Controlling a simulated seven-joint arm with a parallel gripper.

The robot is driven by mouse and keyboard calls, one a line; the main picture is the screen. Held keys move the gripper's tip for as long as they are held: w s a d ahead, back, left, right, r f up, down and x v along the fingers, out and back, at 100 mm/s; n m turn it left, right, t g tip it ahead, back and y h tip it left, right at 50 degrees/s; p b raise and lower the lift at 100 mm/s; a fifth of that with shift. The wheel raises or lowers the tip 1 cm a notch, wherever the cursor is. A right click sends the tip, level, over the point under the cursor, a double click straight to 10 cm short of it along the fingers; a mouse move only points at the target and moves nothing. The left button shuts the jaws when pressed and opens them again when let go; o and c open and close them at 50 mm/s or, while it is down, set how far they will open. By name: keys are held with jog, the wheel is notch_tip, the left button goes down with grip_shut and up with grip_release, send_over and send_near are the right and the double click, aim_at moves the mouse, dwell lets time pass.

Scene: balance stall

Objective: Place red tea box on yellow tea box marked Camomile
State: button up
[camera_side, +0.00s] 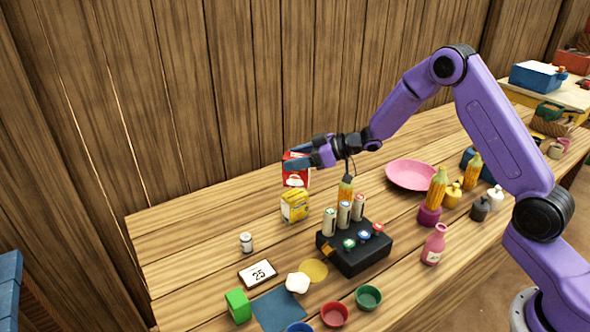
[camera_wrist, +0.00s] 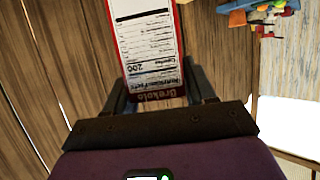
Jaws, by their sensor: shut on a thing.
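The red tea box (camera_side: 296,178) is held in my gripper (camera_side: 297,163) near the wooden wall. In the wrist view the box (camera_wrist: 150,45) shows a white label panel with print and a dark red edge, between the two fingers of my gripper (camera_wrist: 160,95). The yellow tea box (camera_side: 294,206) stands on the table, just below the red box in the side view. Its marking is too small to read. I cannot tell whether the two boxes touch.
A black block (camera_side: 355,248) with several cylinders and coloured buttons stands right of the yellow box. A small white jar (camera_side: 246,242) and a card marked 25 (camera_side: 258,273) lie in front. A pink plate (camera_side: 411,174) is farther right. Bare table lies left of the yellow box.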

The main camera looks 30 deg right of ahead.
jog(key=shift+w+f, duration=0.4)
jog(key=shift+f, duration=1.5)
jog(key=shift+f, duration=0.2)
jog(key=o, duration=1)
jog(key=shift+o, duration=0.2)
jog(key=shift+r, duration=0.1)
